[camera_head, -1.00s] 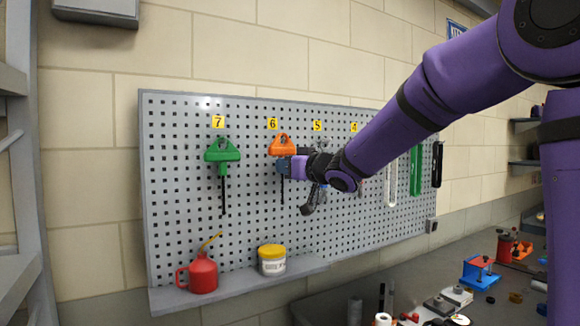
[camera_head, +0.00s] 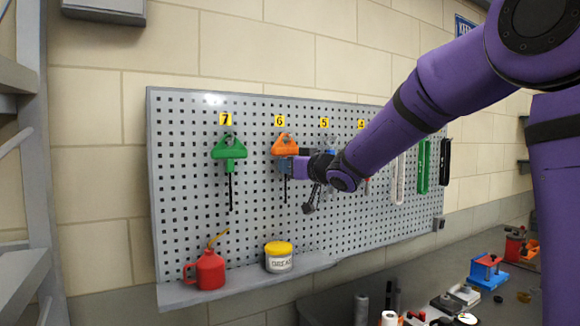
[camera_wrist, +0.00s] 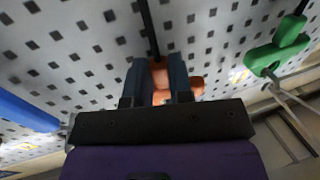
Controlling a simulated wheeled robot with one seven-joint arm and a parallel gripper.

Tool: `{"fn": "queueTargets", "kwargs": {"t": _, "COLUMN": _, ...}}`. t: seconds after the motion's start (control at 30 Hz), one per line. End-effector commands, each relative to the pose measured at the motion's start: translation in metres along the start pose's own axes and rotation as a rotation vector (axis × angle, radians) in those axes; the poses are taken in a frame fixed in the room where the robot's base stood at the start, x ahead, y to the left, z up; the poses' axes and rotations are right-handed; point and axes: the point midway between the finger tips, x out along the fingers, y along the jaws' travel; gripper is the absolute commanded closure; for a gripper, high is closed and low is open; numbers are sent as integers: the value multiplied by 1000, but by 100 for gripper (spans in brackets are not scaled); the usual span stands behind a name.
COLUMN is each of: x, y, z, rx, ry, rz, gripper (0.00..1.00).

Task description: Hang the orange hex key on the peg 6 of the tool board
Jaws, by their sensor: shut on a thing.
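The orange hex key (camera_head: 285,148) has an orange triangular handle and a dark shaft pointing down. It is upright in front of the tool board (camera_head: 200,110), just under the yellow label of peg 6 (camera_head: 279,121). In the wrist view the two dark fingers (camera_wrist: 159,82) press on the orange handle (camera_wrist: 178,86), and the shaft runs along the board. I cannot tell whether the handle's hole is around the peg. A metal hook shows at the handle's top.
A green hex key (camera_head: 229,150) hangs at peg 7 to the left. Several tools hang to the right, partly behind my arm. A red oil can (camera_head: 207,271) and a grease jar (camera_head: 279,259) stand on the ledge below. The board between handle and ledge is free.

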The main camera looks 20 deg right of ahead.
Motion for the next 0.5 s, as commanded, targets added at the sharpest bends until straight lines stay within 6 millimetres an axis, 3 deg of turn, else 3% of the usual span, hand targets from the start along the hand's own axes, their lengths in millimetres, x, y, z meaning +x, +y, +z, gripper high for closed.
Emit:
{"fn": "queueTargets", "kwargs": {"t": 0.2, "x": 0, "y": 0, "z": 0, "rx": 0, "ry": 0, "rz": 0, "gripper": 100}}
{"fn": "queueTargets", "kwargs": {"t": 0.23, "x": 0, "y": 0, "z": 0, "rx": 0, "ry": 0, "rz": 0, "gripper": 77}}
{"fn": "queueTargets", "kwargs": {"t": 0.33, "x": 0, "y": 0, "z": 0, "rx": 0, "ry": 0, "rz": 0, "gripper": 54}}
{"fn": "queueTargets", "kwargs": {"t": 0.37, "x": 0, "y": 0, "z": 0, "rx": 0, "ry": 0, "rz": 0, "gripper": 50}}
{"fn": "queueTargets", "kwargs": {"t": 0.5, "x": 0, "y": 0, "z": 0, "rx": 0, "ry": 0, "rz": 0, "gripper": 50}}
